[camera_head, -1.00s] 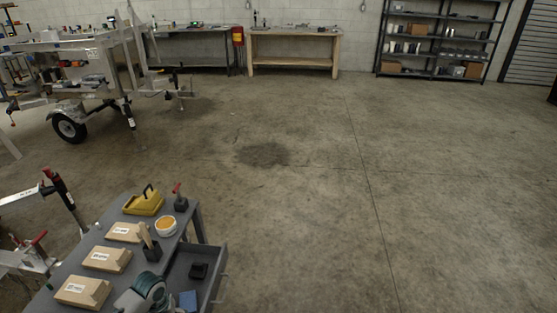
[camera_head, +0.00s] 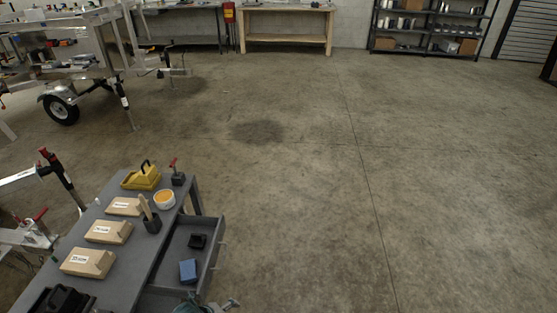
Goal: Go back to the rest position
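A small teal and metallic piece (camera_head: 200,307) shows at the bottom edge, in front of the open drawer of the grey trolley (camera_head: 140,262). It looks like part of my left arm, mostly cut off by the frame. I cannot make out its fingers or anything held in them. My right arm and gripper are not in view.
A trailer (camera_head: 75,65) stands back left. Floor at right is clear.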

